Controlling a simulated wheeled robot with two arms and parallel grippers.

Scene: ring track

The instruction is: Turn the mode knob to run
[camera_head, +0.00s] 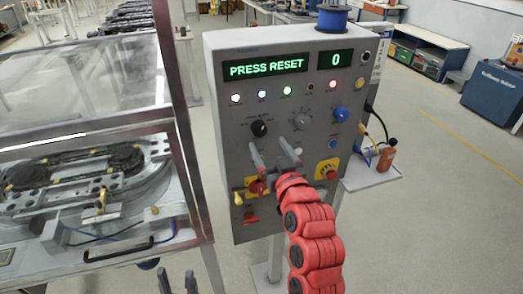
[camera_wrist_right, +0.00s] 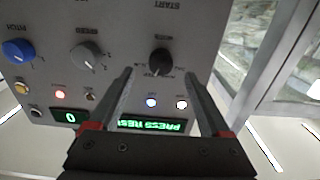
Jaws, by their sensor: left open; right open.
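The grey control panel (camera_head: 225,100) stands upright, with a display reading PRESS RESET. A black knob (camera_head: 259,128), which I take to be the mode knob, sits on its left side below the lamps; its labels are too small to read and I cannot tell its setting. My right gripper (camera_head: 267,140) is open in front of the panel, just below this knob. In the right wrist view the black knob (camera_wrist_right: 160,62) shows upside down beyond the gap between the open fingers (camera_wrist_right: 158,74), not gripped. My left gripper (camera_head: 177,273) is open and empty at the bottom edge, away from the panel.
A grey knob (camera_head: 301,119) and a blue knob (camera_head: 341,114) sit right of the black one. A clear-walled enclosure (camera_head: 90,85) with a ring track stands left. A blue spool (camera_head: 332,18) is on top.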

